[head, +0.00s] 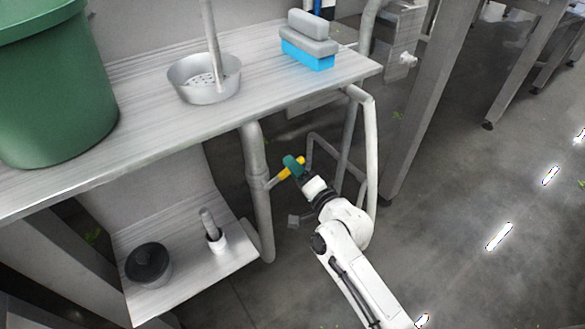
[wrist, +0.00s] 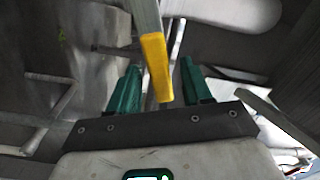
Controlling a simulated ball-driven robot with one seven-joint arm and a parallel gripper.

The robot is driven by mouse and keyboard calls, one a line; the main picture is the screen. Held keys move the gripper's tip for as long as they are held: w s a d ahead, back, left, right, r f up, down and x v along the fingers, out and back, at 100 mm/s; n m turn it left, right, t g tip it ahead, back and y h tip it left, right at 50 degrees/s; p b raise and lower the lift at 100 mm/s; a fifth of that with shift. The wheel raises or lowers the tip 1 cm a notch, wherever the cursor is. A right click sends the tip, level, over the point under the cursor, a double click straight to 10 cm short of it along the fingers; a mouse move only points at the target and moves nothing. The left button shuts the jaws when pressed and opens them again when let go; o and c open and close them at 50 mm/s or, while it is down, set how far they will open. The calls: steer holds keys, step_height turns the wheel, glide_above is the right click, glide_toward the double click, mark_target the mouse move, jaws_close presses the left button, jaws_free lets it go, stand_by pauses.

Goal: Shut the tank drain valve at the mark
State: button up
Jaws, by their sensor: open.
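The tank drain valve has a yellow lever handle (head: 283,175) that sticks out to the right and upward from the grey drain pipe (head: 257,190) under the bench. My gripper (head: 292,165), with green fingers, is at this handle and hides part of it. In the wrist view the yellow handle (wrist: 156,65) reaches in between the two open fingers of my gripper (wrist: 160,80). A finger stands on each side with a visible gap, so the handle is not clamped. I cannot make out the mark in either view.
A lower shelf (head: 175,265) holds a black pot (head: 148,264). White bench legs (head: 371,150) stand close right of my gripper.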

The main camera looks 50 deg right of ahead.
steer(key=shift+w+d, duration=0.2)
steer(key=shift+w, duration=0.45)
steer(key=shift+c, duration=0.3)
jaws_close()
